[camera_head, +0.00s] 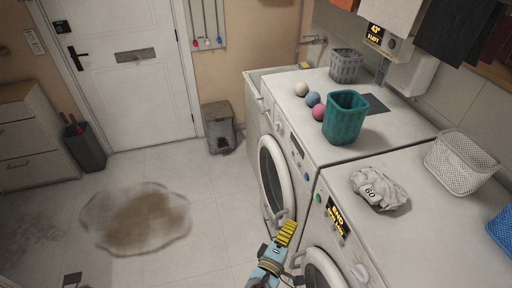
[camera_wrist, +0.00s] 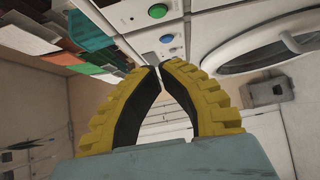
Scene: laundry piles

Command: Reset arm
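My gripper (camera_head: 287,233) shows at the bottom middle of the head view, in front of the washing machines and below their top surface. In the wrist view its two yellow ribbed fingers with black inner pads curve together, and their tips (camera_wrist: 159,68) meet or nearly meet. Nothing shows between the fingers. The gripper appears apart from the machine fronts.
The near washing machine (camera_head: 420,225) bears a crumpled white cloth (camera_head: 378,188) and a white basket (camera_head: 462,162). The far machine bears a teal basket (camera_head: 345,117) and several balls. A brown puddle (camera_head: 140,216) lies on the floor.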

